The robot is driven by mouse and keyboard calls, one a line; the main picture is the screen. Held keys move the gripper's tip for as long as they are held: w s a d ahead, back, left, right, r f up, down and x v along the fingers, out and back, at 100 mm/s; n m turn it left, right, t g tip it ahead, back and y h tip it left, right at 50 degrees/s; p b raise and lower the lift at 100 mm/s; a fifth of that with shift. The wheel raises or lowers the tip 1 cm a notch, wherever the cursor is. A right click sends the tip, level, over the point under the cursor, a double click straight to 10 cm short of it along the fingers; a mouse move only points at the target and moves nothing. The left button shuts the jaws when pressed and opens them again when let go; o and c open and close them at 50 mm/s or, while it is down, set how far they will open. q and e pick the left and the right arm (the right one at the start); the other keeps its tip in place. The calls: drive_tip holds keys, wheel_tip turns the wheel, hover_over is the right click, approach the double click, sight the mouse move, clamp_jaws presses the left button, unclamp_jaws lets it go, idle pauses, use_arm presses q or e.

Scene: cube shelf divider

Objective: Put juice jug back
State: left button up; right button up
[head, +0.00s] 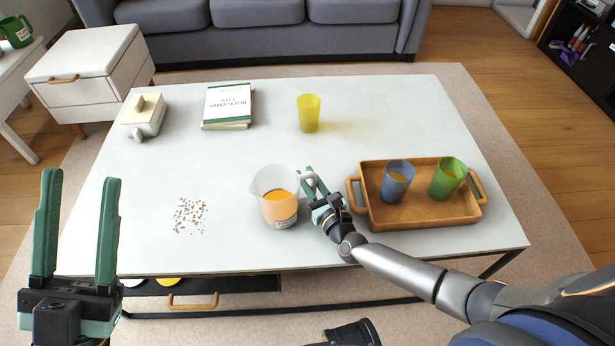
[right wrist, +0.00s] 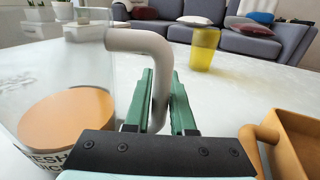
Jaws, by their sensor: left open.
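The juice jug (head: 279,206) is clear with orange juice in its lower part. It stands upright on the white table left of the tray, and its left side is cut off in the right wrist view (right wrist: 62,100). My right gripper (head: 312,184) is at the jug's right side, with its fingers on both sides of the pale handle (right wrist: 158,62) and close against it. The right wrist view shows the fingers (right wrist: 160,100) narrowed onto the handle. My left gripper (head: 78,225) is open and empty at the left, in front of the table.
A brown tray (head: 425,213) holds a blue cup (head: 397,181) and a green cup (head: 447,178), right of my right gripper. A yellow cup (head: 309,113), book (head: 228,105), lidded box (head: 144,116) and crumbs (head: 190,215) are on the table (head: 380,115). An open drawer (head: 215,286) shows below.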

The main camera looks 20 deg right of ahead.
sight(315, 188)
drive_tip(key=o, duration=0.4)
drive_tip(key=shift+c, duration=0.2)
drive_tip(key=shift+r, duration=0.15)
drive_tip(key=shift+s+p, duration=0.2)
drive_tip(key=shift+p, duration=0.1)
drive_tip(key=s, duration=0.2)
drive_tip(key=s+p, duration=0.1)
drive_tip(key=s, duration=0.1)
drive_tip(key=s+d, duration=0.1)
drive_tip(key=s, duration=0.2)
